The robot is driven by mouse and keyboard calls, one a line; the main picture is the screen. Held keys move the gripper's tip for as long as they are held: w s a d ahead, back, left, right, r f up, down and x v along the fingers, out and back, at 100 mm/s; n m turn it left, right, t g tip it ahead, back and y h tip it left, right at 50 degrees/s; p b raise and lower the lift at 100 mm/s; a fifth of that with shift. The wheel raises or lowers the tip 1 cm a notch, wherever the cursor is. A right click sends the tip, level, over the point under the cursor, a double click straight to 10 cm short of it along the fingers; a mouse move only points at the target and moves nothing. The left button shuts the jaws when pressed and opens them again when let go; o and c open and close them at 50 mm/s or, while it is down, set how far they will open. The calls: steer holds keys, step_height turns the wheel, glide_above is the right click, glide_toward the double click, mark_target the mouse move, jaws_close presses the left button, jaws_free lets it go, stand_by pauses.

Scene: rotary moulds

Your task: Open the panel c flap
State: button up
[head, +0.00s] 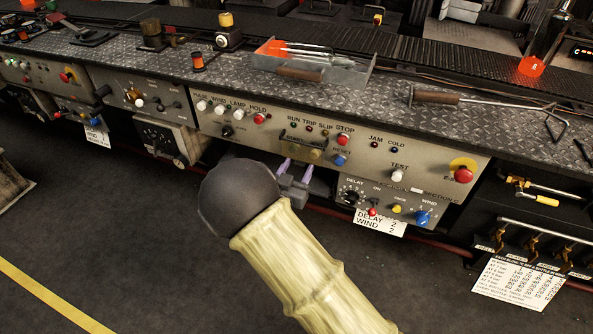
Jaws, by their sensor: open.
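The long grey control panel (225,135) runs along the bench front, with a label that seems to read "Section C" near its lower right. A small dark-framed cover (303,138) sits at its middle, left of the red stop button (343,139) and blue reset button (340,159). I cannot tell for sure whether this cover is the flap; it looks shut. My gripper (295,171) is open, with purple fingertips just below the panel's lower edge, under the cover and apart from it. My arm hides part of the gripper.
A lower box (385,193) with knobs and a "Delay 2, Wind 2" card (380,222) hangs right of my gripper. A metal tray (350,75) of tools and a hooked rod (490,101) lie on the bench above. The floor in front is clear.

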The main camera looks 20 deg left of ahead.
jaws_close()
